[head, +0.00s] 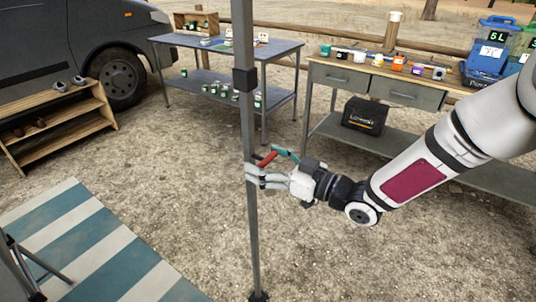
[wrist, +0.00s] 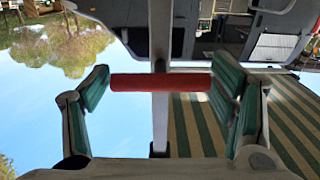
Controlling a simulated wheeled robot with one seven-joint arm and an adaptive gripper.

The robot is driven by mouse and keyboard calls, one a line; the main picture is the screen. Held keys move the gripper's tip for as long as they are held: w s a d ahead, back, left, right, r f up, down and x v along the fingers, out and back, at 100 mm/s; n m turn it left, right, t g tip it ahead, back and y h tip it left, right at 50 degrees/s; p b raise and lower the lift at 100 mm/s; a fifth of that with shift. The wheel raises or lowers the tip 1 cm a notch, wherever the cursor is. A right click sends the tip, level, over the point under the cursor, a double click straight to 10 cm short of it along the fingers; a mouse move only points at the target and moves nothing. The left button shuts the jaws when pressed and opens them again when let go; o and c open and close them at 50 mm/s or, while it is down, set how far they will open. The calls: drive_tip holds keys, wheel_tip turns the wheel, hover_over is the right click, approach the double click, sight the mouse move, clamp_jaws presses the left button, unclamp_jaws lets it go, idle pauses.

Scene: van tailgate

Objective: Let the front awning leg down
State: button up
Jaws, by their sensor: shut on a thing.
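The front awning leg (head: 249,120) is a grey upright pole with a dark collar (head: 245,79) high on it and a dark foot (head: 258,296) on the gravel. A red handle (head: 266,158) sticks out at the leg about mid-height. My gripper (head: 268,165) is at the leg, its teal-padded fingers around the red handle. In the wrist view the red handle (wrist: 160,82) lies crosswise between the two finger pads, in front of the grey leg (wrist: 160,120). The gripper is shut on the handle, end to end. The leg's top is out of frame.
A blue-and-white striped mat (head: 90,245) lies at the lower left, with a folding stand's legs beside it. A wooden shoe rack (head: 60,125) and a dark van (head: 60,45) stand behind. Two workbenches (head: 225,50) with small goods stand at the back. Gravel around the leg is clear.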

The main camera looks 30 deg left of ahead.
drive_tip(key=shift+f, duration=0.4)
drive_tip(key=o, duration=1.7)
drive_tip(key=s+d, duration=0.1)
drive_tip(key=d, duration=1.1)
